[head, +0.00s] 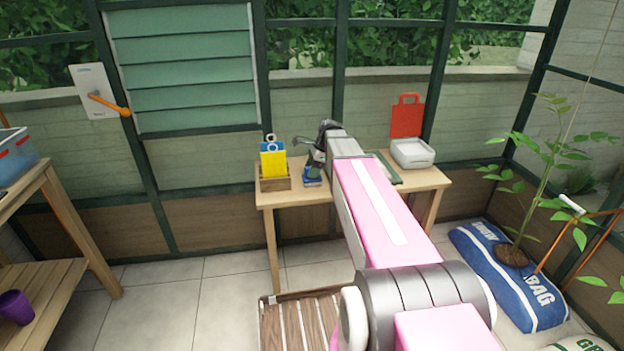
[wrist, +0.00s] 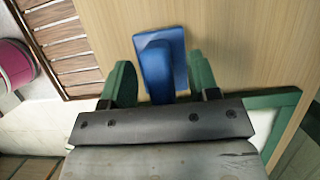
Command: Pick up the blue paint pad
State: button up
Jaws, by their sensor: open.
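The blue paint pad (wrist: 166,62) lies on the wooden table (wrist: 235,35). In the wrist view it sits between the two green fingers of my gripper (wrist: 161,82), with its near end reaching in between them. My gripper is open and holds nothing. In the head view the pad (head: 313,183) is a small blue patch under my gripper (head: 312,168), partly hidden by it.
A wooden box (head: 274,184) with yellow cards stands left of the pad. A green-framed tray (head: 388,168) lies to the right, partly behind my arm. A white container (head: 412,153) with a red piece is farther right. A slatted wooden surface (wrist: 62,40) is beside the table.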

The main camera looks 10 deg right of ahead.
grip_shut()
notch_tip(320, 180, up, 10)
dwell(0.8)
jog(key=c, duration=0.6)
grip_release()
jog(key=c, duration=0.3)
